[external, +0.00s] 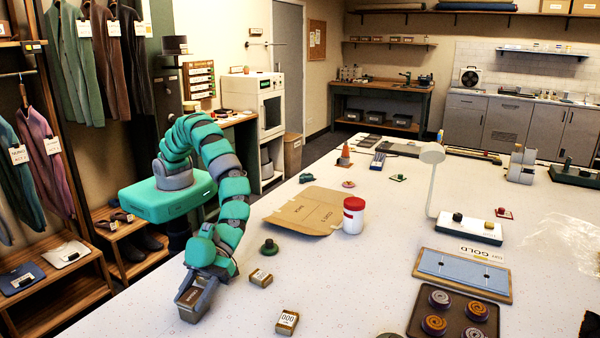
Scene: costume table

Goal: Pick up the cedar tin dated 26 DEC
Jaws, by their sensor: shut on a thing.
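My gripper (193,306) hangs at the end of the green arm, pointing down at the near left edge of the white table. It is shut on a small brown tin (191,296), which shows between its grey jaws. The jaws hide part of this tin, and its date is too small to read. I cannot tell whether it touches the table. Two similar small tins with pale labels are to the right of my gripper: one tin (261,278) close by, another tin (287,322) nearer the front. Their dates are not legible.
A dark green knobbed piece (269,247), a flattened cardboard sheet (308,211) and a red-and-white jar (353,216) lie beyond the tins. A brown tray (418,320) with several round patterned pieces is at the front right.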

